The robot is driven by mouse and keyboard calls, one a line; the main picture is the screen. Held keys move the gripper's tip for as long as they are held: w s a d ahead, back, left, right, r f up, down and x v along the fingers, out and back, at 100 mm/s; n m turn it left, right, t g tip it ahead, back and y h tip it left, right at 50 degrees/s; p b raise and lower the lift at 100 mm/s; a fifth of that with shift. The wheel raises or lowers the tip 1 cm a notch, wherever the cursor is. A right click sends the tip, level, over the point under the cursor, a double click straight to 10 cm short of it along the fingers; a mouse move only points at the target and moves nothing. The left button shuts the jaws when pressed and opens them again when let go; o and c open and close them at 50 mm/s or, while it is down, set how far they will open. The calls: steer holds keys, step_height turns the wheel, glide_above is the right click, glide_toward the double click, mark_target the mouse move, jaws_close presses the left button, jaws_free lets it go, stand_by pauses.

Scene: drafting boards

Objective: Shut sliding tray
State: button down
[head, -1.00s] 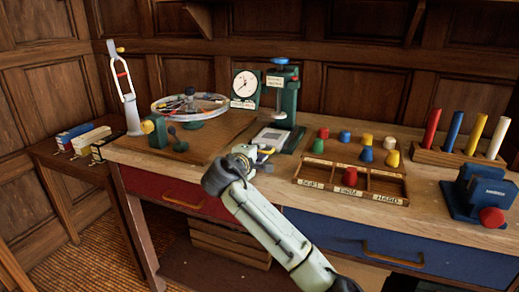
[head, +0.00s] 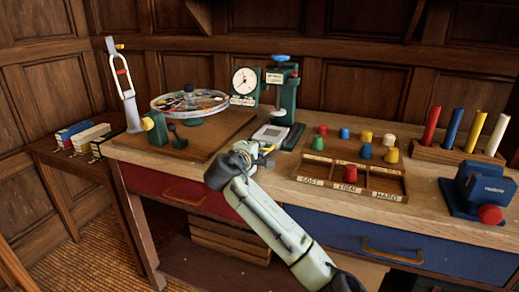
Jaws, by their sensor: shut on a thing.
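The sliding tray (head: 271,133) is a small pale grey tray with a dark rim. It sits at the foot of the green press (head: 289,102) and sticks out in front of its column. My gripper (head: 262,153) is at the tray's front edge, shut on a small yellow handle (head: 267,147) there. The wrist and fingers hide most of the handle and part of the tray's front. How far the tray is out cannot be measured from this view.
A wooden sorting box (head: 322,182) with coloured pegs stands close on the right. A dial gauge (head: 244,81) is behind, and a round carousel (head: 190,102) is left. A blue clamp block (head: 480,191) stands far right. Below are a red drawer (head: 185,192) and a blue drawer (head: 400,250).

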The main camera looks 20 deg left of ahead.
stand_by(0.3)
steer(key=shift+r+x, duration=0.2)
steer(key=shift+x, duration=0.75)
steer(key=shift+r+x, duration=0.25)
steer(key=shift+x, duration=0.7)
steer(key=c, duration=2)
jaws_free()
steer(key=v, duration=1.2)
